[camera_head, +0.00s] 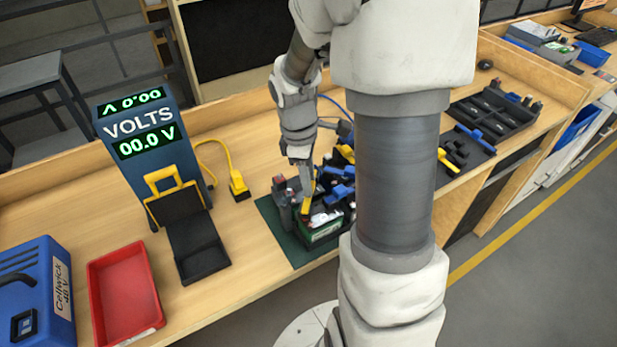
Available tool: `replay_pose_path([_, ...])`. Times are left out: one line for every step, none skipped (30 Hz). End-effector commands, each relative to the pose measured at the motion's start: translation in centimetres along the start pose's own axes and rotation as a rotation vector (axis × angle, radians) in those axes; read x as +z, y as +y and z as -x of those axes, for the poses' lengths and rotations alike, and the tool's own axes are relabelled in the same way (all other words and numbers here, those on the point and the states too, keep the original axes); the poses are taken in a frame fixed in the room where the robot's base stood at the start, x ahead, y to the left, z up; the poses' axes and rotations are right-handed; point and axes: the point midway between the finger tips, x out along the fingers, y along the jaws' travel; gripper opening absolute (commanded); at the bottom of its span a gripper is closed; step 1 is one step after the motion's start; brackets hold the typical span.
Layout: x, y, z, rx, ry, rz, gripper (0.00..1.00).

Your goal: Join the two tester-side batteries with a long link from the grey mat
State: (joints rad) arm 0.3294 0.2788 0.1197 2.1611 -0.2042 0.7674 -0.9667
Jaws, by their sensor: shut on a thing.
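A dark battery (284,208) stands at the tester side, and a green-sided battery (326,231) is in front. Blue pieces (341,192) lie across the batteries to the right. The grey mat (476,146) at the right holds blue and yellow links (453,154). My arm hides part of the batteries' right side.
The blue tester (148,138) reads 00.0 V, with a yellow-handled black part before it. A yellow cable plug (238,184) lies beside it. A red tray (125,292) and a blue case (37,290) stand at left. A black tray (497,112) lies at right.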

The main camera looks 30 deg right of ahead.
Motion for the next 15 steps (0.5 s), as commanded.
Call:
replay_pose_path([-0.02, -0.01, -0.24, 0.000, 0.000, 0.000, 0.00])
replay_pose_path([-0.03, -0.01, -0.32, 0.000, 0.000, 0.000, 0.00])
replay_pose_path([-0.04, -0.01, -0.42, 0.000, 0.000, 0.000, 0.00])
replay_pose_path([-0.05, -0.01, -0.49, 0.000, 0.000, 0.000, 0.00])
replay_pose_path([-0.06, 0.00, -0.57, 0.000, 0.000, 0.000, 0.00])
replay_pose_path([-0.08, -0.01, -0.67, 0.000, 0.000, 0.000, 0.00])
replay_pose_path([-0.09, 0.00, -0.74, 0.000, 0.000, 0.000, 0.00])
replay_pose_path([-0.09, 0.00, -0.81, 0.000, 0.000, 0.000, 0.00])
replay_pose_path([-0.11, 0.00, -0.91, 0.000, 0.000, 0.000, 0.00])
replay_pose_path([-0.12, 0.00, -0.99, 0.000, 0.000, 0.000, 0.00])
replay_pose_path([-0.13, 0.00, -1.06, 0.000, 0.000, 0.000, 0.00])
replay_pose_path([-0.14, 0.00, -1.16, 0.000, 0.000, 0.000, 0.00])
replay_pose_path([-0.13, 0.01, -1.07, 0.001, 0.000, 0.000, 0.37])
replay_pose_path([-0.12, 0.01, -1.03, 0.001, 0.000, 0.000, 0.43])
replay_pose_path([-0.12, 0.01, -1.02, 0.001, 0.000, 0.000, 0.50])
